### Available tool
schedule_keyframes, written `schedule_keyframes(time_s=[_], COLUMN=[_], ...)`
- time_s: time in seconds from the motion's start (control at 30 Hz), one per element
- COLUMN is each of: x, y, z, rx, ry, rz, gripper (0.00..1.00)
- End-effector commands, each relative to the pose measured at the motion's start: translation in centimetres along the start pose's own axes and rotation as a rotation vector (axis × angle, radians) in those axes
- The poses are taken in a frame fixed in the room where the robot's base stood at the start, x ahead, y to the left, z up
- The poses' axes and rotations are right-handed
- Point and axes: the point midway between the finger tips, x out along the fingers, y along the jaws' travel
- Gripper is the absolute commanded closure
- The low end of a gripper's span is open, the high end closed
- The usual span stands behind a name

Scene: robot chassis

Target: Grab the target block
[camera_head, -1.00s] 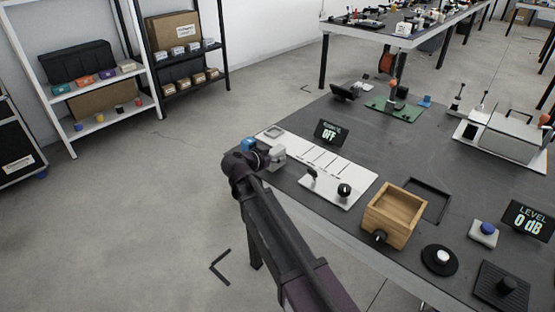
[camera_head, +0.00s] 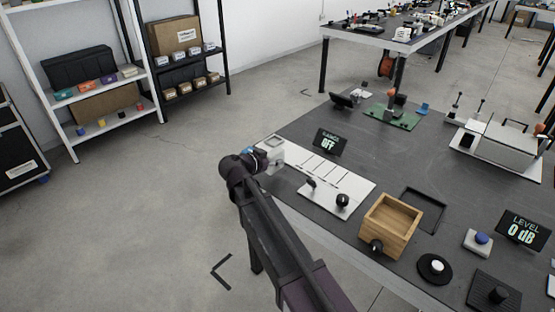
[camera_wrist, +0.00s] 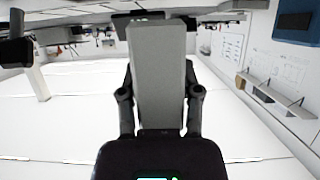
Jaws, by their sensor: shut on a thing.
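In the wrist view a pale grey block (camera_wrist: 157,80), long and upright in the picture, sits between the two dark fingers of my gripper (camera_wrist: 158,95). The fingers are shut on its sides. In the head view my gripper (camera_head: 266,156) is at the left end of the white panel (camera_head: 345,178) on the dark table. A pale grey shape there looks like the block, partly hidden by my wrist. I cannot tell from this view how high it is above the panel.
A black display reading OFF (camera_head: 330,142) stands behind the panel. A wooden open box (camera_head: 391,222) with a black knob is to the right, beside a black square frame (camera_head: 423,208). Open floor lies left of the table, with shelves (camera_head: 92,75) beyond.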

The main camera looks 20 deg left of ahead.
Motion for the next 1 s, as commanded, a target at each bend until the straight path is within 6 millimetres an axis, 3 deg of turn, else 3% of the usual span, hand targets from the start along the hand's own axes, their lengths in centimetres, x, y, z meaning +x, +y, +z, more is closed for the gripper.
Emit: schedule_keyframes(time_s=[0.1, 0.5, 0.7, 1.0], x=[-2.7, -10.5, -12.9, -14.2], y=[0.4, 1.1, 1.2, 1.4], z=[0.9, 3.3, 4.1, 4.5], rx=[-0.003, -0.001, -0.001, 0.0], ry=[0.001, 0.001, 0.0, 0.0], rz=[-0.004, -0.003, -0.003, -0.001], gripper=[1.0, 1.0, 1.0, 1.0])
